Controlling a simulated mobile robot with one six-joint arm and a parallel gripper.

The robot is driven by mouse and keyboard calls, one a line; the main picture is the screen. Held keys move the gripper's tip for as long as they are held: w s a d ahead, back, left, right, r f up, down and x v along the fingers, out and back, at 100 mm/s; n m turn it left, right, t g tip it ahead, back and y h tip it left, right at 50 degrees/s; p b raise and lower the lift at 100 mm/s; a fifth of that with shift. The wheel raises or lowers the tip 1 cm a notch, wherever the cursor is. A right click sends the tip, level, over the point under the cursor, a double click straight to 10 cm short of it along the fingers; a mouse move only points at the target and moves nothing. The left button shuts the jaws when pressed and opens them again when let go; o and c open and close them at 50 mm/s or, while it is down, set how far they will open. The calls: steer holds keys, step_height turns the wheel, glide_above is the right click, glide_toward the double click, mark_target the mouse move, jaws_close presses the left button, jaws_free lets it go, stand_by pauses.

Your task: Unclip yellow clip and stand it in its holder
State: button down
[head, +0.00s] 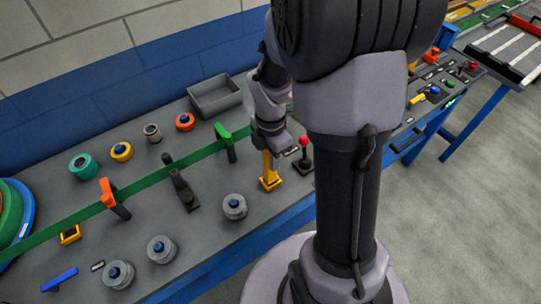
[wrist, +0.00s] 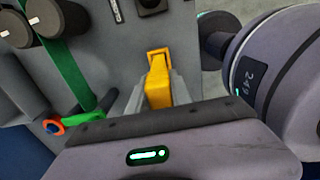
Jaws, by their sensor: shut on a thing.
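The yellow clip (head: 266,163) is upright between the fingers of my gripper (head: 268,147), off the green strap. It also shows in the wrist view (wrist: 158,88), held between the two grey fingers (wrist: 157,95). Its lower end is at a yellow square holder (head: 270,185) on the grey panel; the holder's frame shows in the wrist view (wrist: 160,53) at the clip's far end. I cannot tell how deep the clip sits in it. My gripper is shut on the clip.
The green strap (head: 165,172) runs across the panel, with a green clip (head: 223,132) and an orange clip (head: 108,193) on it. A red-knobbed lever (head: 304,144) stands close right of the holder. Another yellow frame (head: 70,235) lies at left. A grey bin (head: 215,97) is behind.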

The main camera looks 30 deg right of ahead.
steer(key=shift+f+b, duration=0.5)
steer(key=shift+f, duration=0.35)
steer(key=c, duration=1.1)
jaws_free()
steer(key=shift+r, duration=0.1)
step_height(320, 180, up, 7)
steer(key=p, duration=0.7)
steer(key=shift+r, duration=0.15)
steer(key=shift+f, duration=0.2)
